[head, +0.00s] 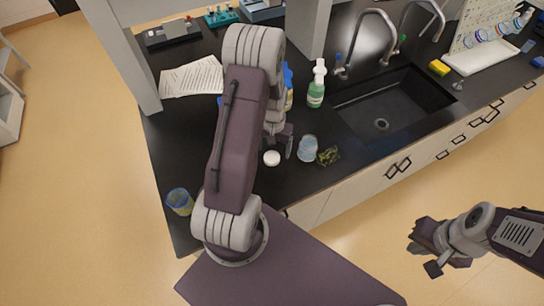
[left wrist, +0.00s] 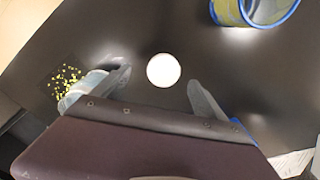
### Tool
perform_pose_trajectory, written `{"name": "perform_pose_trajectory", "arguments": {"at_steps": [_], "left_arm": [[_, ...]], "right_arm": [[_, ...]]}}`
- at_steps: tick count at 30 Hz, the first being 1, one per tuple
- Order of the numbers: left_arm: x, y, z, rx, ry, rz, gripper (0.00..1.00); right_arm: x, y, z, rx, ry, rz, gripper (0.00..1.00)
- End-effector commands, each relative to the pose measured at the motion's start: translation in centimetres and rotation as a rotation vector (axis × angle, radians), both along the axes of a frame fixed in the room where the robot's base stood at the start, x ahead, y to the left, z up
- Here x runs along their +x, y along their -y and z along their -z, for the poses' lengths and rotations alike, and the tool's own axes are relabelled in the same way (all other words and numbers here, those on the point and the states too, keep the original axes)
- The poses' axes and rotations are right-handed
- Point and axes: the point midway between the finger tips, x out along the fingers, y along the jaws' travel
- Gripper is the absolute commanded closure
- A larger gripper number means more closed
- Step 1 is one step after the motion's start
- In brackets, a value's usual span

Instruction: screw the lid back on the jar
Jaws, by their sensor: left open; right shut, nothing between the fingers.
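The white round lid (head: 271,158) lies flat on the black counter, apart from the jar. In the left wrist view the lid (left wrist: 163,70) shows beyond and between my fingers. The clear, bluish jar (head: 308,148) stands upright to the right of the lid; in the left wrist view the jar (left wrist: 82,90) is partly hidden behind a finger. My left gripper (head: 281,145) is open and empty above the counter by the lid, its fingers (left wrist: 160,92) spread. My right gripper (head: 424,254) is shut and empty, out over the floor in front of the counter.
A patch of green-yellow bits (head: 328,156) lies right of the jar. A yellow, blue-rimmed cup (head: 180,201) stands at the counter's front left corner. Papers (head: 192,77) lie further back.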

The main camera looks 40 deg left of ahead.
Motion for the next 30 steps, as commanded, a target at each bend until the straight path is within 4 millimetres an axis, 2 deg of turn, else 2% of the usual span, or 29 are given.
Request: {"name": "perform_pose_trajectory", "arguments": {"at_steps": [8, 12, 15, 18, 28, 29, 30], "left_arm": [[-0.1, -0.1, 0.5, -0.001, -0.004, -0.001, 0.17], [-0.4, -0.6, 2.6, -0.003, -0.007, -0.002, 0.17], [-0.3, -0.7, 4.2, -0.001, -0.004, 0.000, 0.17], [-0.3, -0.7, 5.0, -0.001, -0.002, 0.000, 0.17], [-0.2, -0.7, 5.2, 0.000, 0.000, 0.000, 0.17], [-0.2, -0.7, 5.2, 0.000, 0.000, 0.000, 0.20], [-0.2, -0.7, 5.2, 0.000, 0.000, 0.000, 0.31]], "right_arm": [[0.0, 0.0, -0.3, 0.000, 0.000, 0.000, 1.00], [0.0, 0.0, -1.4, 0.000, 0.000, 0.000, 1.00], [0.0, 0.0, -1.5, 0.000, 0.000, 0.000, 1.00], [0.0, 0.0, -1.6, 0.000, 0.000, 0.000, 1.00], [0.0, 0.0, -1.5, 0.000, 0.000, 0.000, 1.00], [0.0, 0.0, -1.5, 0.000, 0.000, 0.000, 1.00], [0.0, 0.0, -1.5, 0.000, 0.000, 0.000, 1.00]]}}
